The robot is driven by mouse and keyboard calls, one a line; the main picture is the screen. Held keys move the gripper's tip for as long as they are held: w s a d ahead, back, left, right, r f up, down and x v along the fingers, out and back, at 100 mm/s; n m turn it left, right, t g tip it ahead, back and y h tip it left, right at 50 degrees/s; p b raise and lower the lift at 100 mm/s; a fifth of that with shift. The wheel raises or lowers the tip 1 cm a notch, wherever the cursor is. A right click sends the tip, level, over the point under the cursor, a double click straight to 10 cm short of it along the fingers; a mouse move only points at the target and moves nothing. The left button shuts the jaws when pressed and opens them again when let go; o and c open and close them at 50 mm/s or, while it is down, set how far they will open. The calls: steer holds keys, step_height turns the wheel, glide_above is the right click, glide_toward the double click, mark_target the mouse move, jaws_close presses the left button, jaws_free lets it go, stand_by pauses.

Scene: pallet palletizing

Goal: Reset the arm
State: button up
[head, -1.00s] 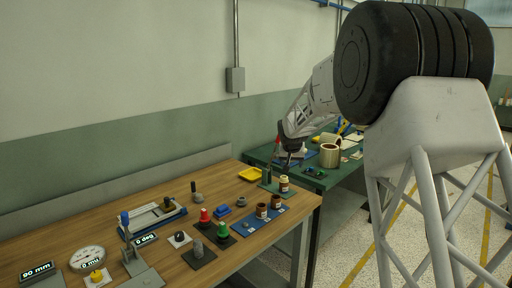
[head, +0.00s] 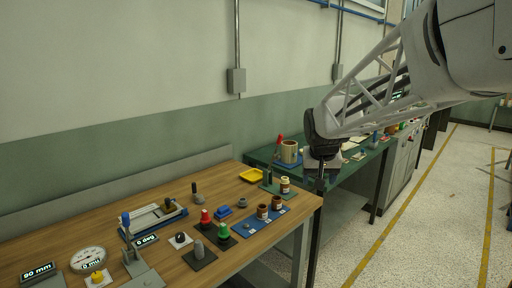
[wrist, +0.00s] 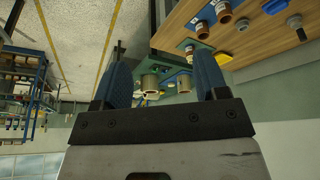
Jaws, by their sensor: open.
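My gripper (head: 320,182) hangs at the end of my arm, in the right half of the head view. It points down near the front left part of the green table and beyond the right end of the wooden workbench. In the wrist view my gripper (wrist: 159,62) shows two blue fingers standing wide apart, with nothing held between them. The floor and parts of both tables show beyond the fingers. In the head view the fingertips are small and dark.
The wooden workbench (head: 150,215) carries gauges, red and green knobs, a yellow tray (head: 253,175) and brown jars on a blue mat. The green table (head: 262,154) holds a beige cylinder (head: 289,151) close behind my gripper. Open floor (head: 410,240) lies at the right.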

steer(key=s+f, duration=0.3)
steer(key=s, duration=1.4)
steer(key=s+f+g, duration=0.1)
steer(key=s+f, duration=0.2)
steer(key=s, duration=1.4)
steer(key=shift+s+d+f+n+g, duration=0.15)
steer(key=shift+s+d+n+g, duration=0.15)
steer(key=shift+s+d+n, duration=0.1)
